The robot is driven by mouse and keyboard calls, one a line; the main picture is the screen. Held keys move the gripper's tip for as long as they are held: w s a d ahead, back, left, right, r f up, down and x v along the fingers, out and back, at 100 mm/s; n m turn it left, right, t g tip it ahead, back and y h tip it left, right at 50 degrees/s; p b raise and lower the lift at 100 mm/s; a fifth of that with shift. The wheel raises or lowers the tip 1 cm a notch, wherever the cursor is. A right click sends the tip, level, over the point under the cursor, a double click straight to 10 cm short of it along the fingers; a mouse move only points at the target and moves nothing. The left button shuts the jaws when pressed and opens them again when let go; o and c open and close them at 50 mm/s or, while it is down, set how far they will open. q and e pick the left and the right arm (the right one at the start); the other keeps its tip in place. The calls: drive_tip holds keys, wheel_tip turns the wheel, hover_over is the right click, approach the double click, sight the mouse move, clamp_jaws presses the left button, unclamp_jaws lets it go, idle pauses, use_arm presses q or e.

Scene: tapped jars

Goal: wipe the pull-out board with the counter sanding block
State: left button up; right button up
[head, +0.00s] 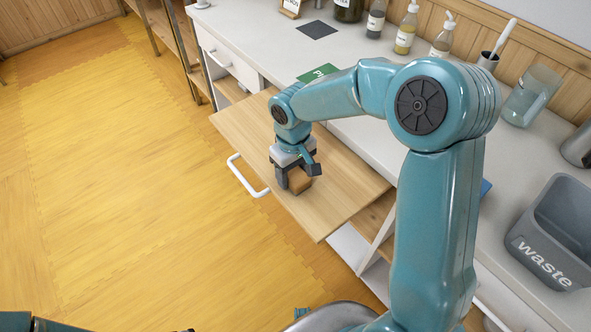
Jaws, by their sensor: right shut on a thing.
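The pull-out board (345,198) is a light wood panel that juts out from under the counter, with a white handle (246,176) below its front edge. My right gripper (299,182) reaches down over the board and is shut on the sanding block (301,187), a small brown block. The block is at the board's surface; whether it touches the board I cannot tell. The gripper hides part of the block. Of my left arm only a piece shows at the bottom left edge, and its gripper is not in view.
The pale counter (377,143) runs behind the board. On it are pump bottles (405,32), a green card (318,73), a dark square mat (317,30), a tilted glass jar (531,95) and a grey waste bin (558,232). The yellow floor (130,190) at left is clear.

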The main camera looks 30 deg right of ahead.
drive_tip(key=shift+r, duration=0.1)
wheel_tip(320, 180, up, 7)
drive_tip(key=p, duration=0.5)
idle(0.4)
drive_tip(key=a, duration=0.6)
drive_tip(key=shift+w+a+f+m, duration=0.25)
drive_tip(key=shift+a+f+m, duration=0.1)
drive_tip(key=shift+m, duration=0.05)
drive_tip(key=shift+w+a, duration=0.15)
